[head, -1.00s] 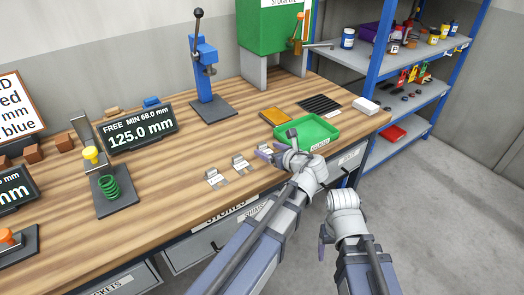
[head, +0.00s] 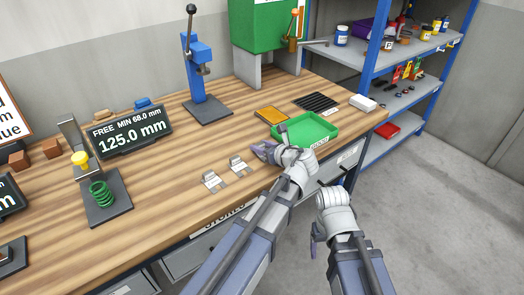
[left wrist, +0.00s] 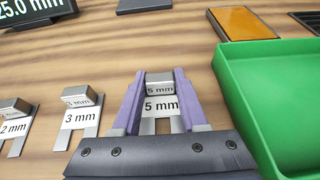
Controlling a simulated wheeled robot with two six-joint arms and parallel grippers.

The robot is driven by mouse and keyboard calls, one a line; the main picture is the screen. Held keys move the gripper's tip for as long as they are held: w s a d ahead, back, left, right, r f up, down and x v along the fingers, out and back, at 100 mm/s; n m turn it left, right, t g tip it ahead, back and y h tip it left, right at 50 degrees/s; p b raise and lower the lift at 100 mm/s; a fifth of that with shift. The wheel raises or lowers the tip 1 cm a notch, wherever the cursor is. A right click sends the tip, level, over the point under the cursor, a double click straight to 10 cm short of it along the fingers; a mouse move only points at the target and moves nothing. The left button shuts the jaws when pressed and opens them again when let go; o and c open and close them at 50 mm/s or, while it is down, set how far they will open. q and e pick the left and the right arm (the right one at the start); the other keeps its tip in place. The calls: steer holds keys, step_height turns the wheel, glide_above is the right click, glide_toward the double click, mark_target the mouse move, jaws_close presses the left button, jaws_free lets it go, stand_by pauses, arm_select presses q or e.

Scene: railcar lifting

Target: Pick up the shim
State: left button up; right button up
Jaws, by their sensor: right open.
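The shim marked 5 mm (left wrist: 161,107) lies between the two fingers of my left gripper (left wrist: 160,80) in the left wrist view. The purple fingers stand close along both sides of its raised block, with no clear gap. I cannot tell whether they press on it. In the head view my left gripper (head: 262,150) is low at the bench's front edge and hides this shim. The shims marked 3 mm (left wrist: 80,117) and 2 mm (left wrist: 14,127) lie to its left. My right gripper (head: 316,238) is open and empty, off the bench in front.
A green tray (head: 306,131) stands just right of my left gripper. A blue press (head: 205,80), a display (head: 130,131) and a green spring (head: 100,193) are further left.

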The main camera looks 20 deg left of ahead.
mark_target(261, 145)
arm_select(q)
jaws_close()
steer(key=shift+r, duration=0.1)
stand_by(0.3)
step_height(261, 145, up, 10)
steer(key=p, duration=1)
